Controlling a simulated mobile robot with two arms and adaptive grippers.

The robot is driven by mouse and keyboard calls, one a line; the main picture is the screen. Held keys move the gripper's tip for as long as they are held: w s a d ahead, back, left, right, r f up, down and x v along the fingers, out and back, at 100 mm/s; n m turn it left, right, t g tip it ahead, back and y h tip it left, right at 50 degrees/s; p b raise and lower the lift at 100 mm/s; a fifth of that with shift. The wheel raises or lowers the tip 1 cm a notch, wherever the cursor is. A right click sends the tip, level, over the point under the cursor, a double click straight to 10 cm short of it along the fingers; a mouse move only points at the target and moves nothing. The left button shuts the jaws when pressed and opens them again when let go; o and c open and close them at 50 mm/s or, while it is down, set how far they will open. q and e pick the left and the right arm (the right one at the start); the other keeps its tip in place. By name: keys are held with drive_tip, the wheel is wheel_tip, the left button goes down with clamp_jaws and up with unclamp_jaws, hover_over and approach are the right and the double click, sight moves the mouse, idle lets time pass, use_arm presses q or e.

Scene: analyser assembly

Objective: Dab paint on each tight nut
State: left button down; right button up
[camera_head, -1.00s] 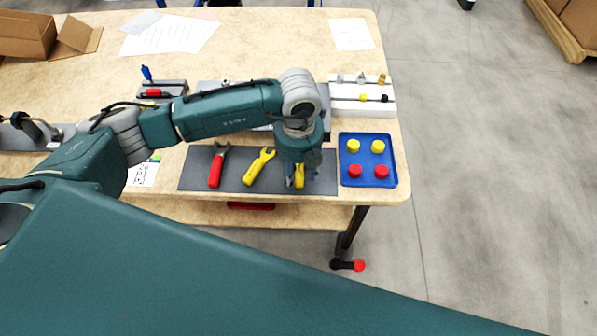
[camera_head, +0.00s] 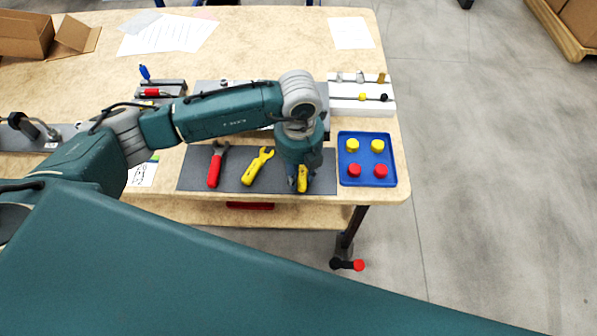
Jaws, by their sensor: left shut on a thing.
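My left gripper (camera_head: 298,184) points down over the right part of the dark grey tool mat (camera_head: 325,182). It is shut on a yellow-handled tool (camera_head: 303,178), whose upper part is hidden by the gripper. I cannot tell whether the tool touches the mat. A red-handled wrench (camera_head: 214,168) and a yellow wrench (camera_head: 257,167) lie on the mat to the left. A grey fixture (camera_head: 208,86) lies behind my left arm, mostly hidden. I cannot make out nuts or paint on it. My right gripper is not in view.
A blue tray (camera_head: 367,184) with yellow and red round pieces stands right of the mat. Behind it is a white rack (camera_head: 380,106) with small fittings. A holder (camera_head: 172,87) with blue and red items stands at left.

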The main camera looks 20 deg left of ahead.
use_arm(q)
drive_tip(key=shift+s+f, duration=0.35)
drive_tip(key=shift+s, duration=0.05)
drive_tip(key=shift+r+p, duration=0.5)
drive_tip(key=shift+r, duration=0.05)
drive_tip(key=r+p, duration=0.2)
drive_tip(key=r, duration=0.1)
drive_tip(key=s+r+p, duration=0.1)
drive_tip(key=r, duration=0.1)
drive_tip(key=shift+d+r, duration=0.1)
drive_tip(key=shift+r, duration=0.1)
drive_tip(key=shift+w+f, duration=0.1)
